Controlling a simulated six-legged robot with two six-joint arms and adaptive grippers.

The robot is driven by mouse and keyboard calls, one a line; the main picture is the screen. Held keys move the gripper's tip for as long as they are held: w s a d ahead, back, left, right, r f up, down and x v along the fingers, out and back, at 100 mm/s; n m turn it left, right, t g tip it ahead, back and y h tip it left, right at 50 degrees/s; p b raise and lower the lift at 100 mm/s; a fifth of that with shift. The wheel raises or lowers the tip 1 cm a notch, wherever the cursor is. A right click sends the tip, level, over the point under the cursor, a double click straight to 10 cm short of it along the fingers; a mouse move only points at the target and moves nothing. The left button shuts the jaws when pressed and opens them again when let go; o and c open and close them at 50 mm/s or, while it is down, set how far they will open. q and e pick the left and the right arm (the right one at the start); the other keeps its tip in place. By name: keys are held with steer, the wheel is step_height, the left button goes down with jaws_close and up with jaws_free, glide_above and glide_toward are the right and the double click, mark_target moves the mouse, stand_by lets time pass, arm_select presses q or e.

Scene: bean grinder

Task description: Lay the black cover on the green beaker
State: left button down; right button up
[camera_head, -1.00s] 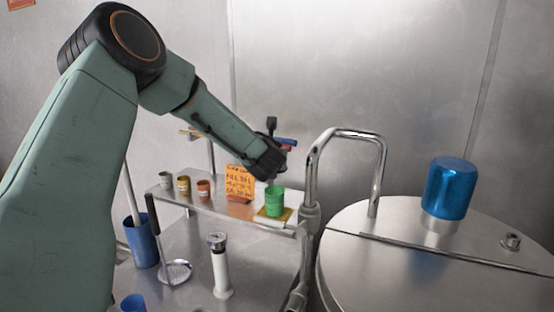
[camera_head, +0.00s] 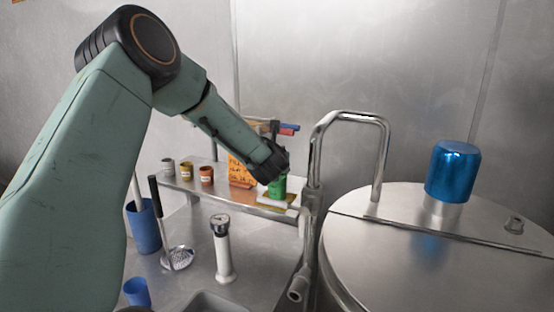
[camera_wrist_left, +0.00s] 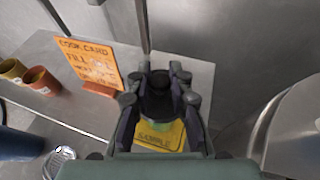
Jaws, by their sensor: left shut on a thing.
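The green beaker (camera_head: 278,189) stands on a yellow mat (camera_wrist_left: 171,137) at the right end of a metal shelf. My left gripper (camera_head: 276,172) is right over the beaker and hides its top. In the left wrist view my left gripper (camera_wrist_left: 160,84) is shut on the black cover (camera_wrist_left: 159,103), a dark round piece between the fingers. It covers most of the beaker from above. I cannot tell whether the cover touches the rim. My right gripper is not in view.
An orange card (camera_head: 239,171) stands left of the beaker, with several small cups (camera_head: 186,171) further left. A bent metal pipe (camera_head: 315,150) rises close to the beaker's right. A large metal drum (camera_head: 430,250) bears a blue canister (camera_head: 453,172). A white cylinder (camera_head: 222,250) stands in front.

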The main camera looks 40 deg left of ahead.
arm_select(q)
steer(key=shift+w+a+f, duration=0.2)
steer(key=shift+w+f, duration=0.1)
steer(key=shift+f, duration=0.3)
steer(key=shift+s+d+r, duration=0.2)
steer(key=shift+s+r, duration=0.05)
steer(key=shift+w+a+f, duration=0.15)
steer(key=shift+w+f, duration=0.1)
steer(key=shift+f, duration=0.1)
steer(key=c, duration=1.6)
jaws_free()
steer(key=o, duration=0.4)
steer(key=shift+s+r, duration=0.2)
steer(key=shift+s, duration=0.05)
steer(key=shift+o, duration=0.3)
steer(key=shift+w, duration=0.1)
steer(key=shift+f, duration=0.15)
steer(key=v, duration=1.2)
